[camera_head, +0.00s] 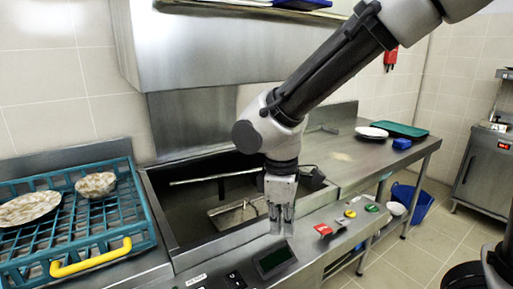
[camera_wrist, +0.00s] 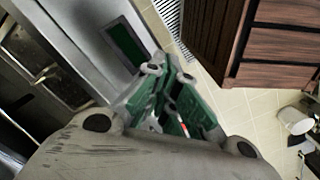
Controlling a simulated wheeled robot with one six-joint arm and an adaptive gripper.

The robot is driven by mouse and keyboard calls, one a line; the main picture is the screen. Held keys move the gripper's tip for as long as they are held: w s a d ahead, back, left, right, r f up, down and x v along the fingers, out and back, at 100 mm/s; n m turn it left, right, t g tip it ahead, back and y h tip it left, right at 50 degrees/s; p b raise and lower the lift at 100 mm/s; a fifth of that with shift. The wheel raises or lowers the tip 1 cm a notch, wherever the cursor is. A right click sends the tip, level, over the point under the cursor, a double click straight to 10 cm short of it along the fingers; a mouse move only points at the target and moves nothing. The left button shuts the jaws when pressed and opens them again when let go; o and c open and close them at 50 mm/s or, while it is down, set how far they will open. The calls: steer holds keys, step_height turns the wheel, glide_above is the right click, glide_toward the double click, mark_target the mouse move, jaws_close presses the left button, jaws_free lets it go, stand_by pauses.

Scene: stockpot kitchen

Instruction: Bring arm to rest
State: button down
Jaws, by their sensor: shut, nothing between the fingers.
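My gripper (camera_head: 281,222) hangs at the end of my arm, pointing down, in front of the open dishwasher bay and above its front edge near the control panel. Its fingers are together with nothing between them. In the wrist view my gripper (camera_wrist: 172,122) shows its fingers close up, over the metal front and the tiled floor. My arm reaches in from the top right of the head view and is bent at the wrist joint.
A teal rack (camera_head: 95,215) with a plate (camera_head: 28,207) and a bowl (camera_head: 96,185) is at left. A steel hood (camera_head: 220,45) is above. A counter (camera_head: 345,165) with white plates (camera_head: 371,132) and a green tray (camera_head: 400,129) is at right.

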steer(key=s+d+r+m+t, duration=0.1)
steer(key=d+r+m, duration=0.3)
steer(key=d, duration=0.6)
steer(key=s+d+r+m+t, duration=0.2)
steer(key=d+m, duration=0.4)
steer(key=d, duration=0.4)
steer(key=s+d+r+m+t, duration=0.1)
steer(key=s+d+r+m, duration=0.2)
steer(key=d, duration=0.8)
step_height(320, 180, up, 3)
steer(key=shift+s+f+m+y, duration=0.2)
steer(key=shift+s+m+y, duration=0.15)
steer(key=shift+m, duration=0.65)
